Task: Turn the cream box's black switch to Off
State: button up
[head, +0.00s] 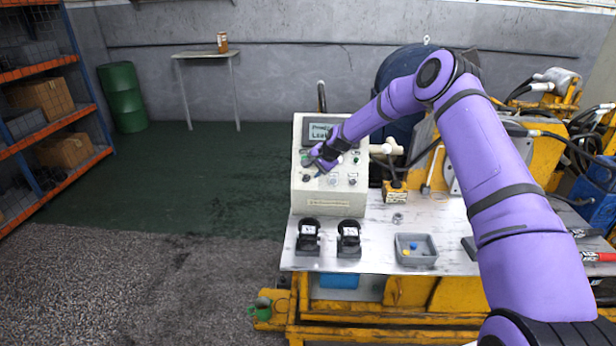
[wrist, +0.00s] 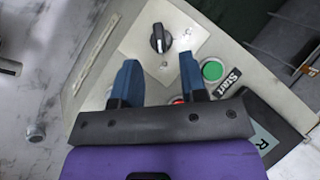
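The cream box (head: 325,205) stands on the metal bench, with a screen at its top and several controls on its sloped face. In the wrist view its black switch (wrist: 160,39) sits on a pale square plate, its handle nearly upright in the picture with a pale mark on it. My gripper (wrist: 158,62) is open, its two blue fingers apart and empty. The switch shows just beyond the gap between the fingertips; I cannot tell whether they touch the panel. In the head view my gripper (head: 322,160) is over the panel and hides part of it.
A green button (wrist: 212,70) labelled Start lies right of the fingers, and a red button (wrist: 178,100) is partly hidden between them. Two black devices (head: 348,239) and a grey tray (head: 416,259) are on the bench (head: 380,262) front. Yellow machinery (head: 425,150) stands right of the box.

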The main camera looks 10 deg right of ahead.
aim_at(308, 177)
jog(key=shift+x, duration=2.3)
jog(key=shift+s, duration=0.1)
grip_shut()
